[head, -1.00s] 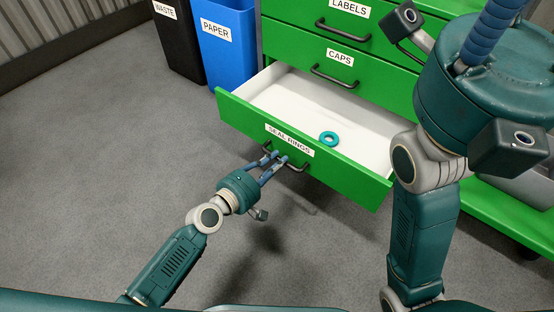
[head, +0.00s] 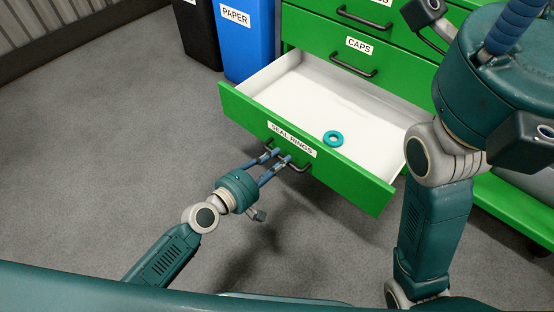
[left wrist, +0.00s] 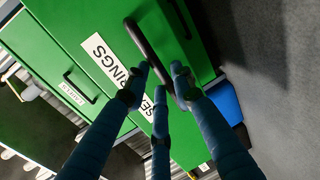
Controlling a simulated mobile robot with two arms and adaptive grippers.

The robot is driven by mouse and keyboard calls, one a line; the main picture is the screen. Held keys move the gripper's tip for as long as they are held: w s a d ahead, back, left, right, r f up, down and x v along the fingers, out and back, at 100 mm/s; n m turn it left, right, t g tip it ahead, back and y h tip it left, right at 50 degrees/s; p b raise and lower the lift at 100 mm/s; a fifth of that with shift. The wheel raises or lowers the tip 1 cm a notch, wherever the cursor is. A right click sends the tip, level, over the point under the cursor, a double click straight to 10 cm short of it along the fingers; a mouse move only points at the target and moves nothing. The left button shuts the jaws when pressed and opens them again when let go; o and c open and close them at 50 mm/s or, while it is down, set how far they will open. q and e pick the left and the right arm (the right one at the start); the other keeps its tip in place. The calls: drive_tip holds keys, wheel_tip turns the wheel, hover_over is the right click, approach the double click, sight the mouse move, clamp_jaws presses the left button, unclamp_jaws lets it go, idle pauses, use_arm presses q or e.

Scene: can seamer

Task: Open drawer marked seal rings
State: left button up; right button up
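The green drawer (head: 345,178) labelled SEAL RINGS stands pulled well out of the cabinet, its white inside showing. A teal ring (head: 333,138) lies on its floor near the front. My left gripper (head: 277,157) is at the dark bar handle (head: 301,168) on the drawer front. In the left wrist view, the handle (left wrist: 148,46) runs between the blue fingers (left wrist: 162,88), which look closed around it. My right gripper (head: 505,25) is raised at the upper right. Only part of its fingers shows, so its opening cannot be told.
The CAPS drawer (head: 345,58) above is shut, and so is the drawer over it. A blue PAPER bin (head: 247,50) and a black bin (head: 197,35) stand left of the cabinet. Grey floor (head: 120,130) is clear in front and to the left.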

use_arm(q)
drive_tip(key=shift+o, duration=0.5)
drive_tip(key=v, duration=1.2)
